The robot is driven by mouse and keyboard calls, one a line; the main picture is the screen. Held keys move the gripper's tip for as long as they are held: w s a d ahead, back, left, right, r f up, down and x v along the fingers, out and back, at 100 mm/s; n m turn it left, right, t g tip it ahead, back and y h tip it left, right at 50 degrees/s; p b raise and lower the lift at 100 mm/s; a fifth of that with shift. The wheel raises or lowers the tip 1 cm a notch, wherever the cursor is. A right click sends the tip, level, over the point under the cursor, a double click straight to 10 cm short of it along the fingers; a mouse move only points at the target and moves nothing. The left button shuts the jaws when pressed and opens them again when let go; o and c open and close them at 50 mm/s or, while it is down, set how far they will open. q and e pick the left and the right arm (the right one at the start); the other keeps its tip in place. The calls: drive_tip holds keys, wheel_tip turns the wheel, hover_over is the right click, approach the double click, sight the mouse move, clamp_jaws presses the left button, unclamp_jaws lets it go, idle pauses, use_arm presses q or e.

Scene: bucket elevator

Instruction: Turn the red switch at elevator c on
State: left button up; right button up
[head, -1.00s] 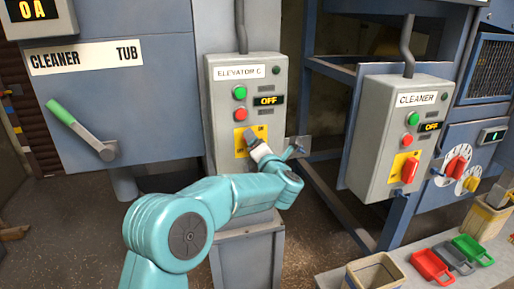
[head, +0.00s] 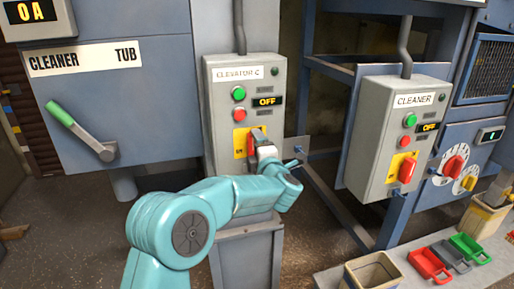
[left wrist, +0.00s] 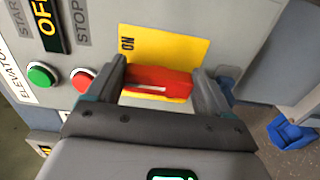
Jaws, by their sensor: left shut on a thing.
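The grey elevator C box (head: 220,110) stands in the middle of the head view, with a green button, a red button and a display reading OFF. Its red switch (head: 252,143) sits on a yellow plate (head: 240,138) and is partly hidden by my left gripper (head: 257,147). In the left wrist view, the red switch (left wrist: 158,82) lies between the two fingers of my left gripper (left wrist: 160,90), in front of the yellow plate (left wrist: 185,48). The fingers are shut on the switch. My right gripper is not in view.
The cleaner box (head: 378,150) with its own red switch (head: 408,170) stands to the right. A green-handled lever (head: 80,130) is at the left. Red, grey and green scoops (head: 432,265) and an open container (head: 374,272) are at the lower right.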

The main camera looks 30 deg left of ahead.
use_arm(q)
drive_tip(key=shift+r, duration=0.15)
drive_tip(key=o, duration=0.9)
drive_tip(key=shift+o, duration=0.2)
drive_tip(key=b+v, duration=0.3)
drive_tip(key=v, duration=1.3)
drive_tip(key=shift+s, duration=0.1)
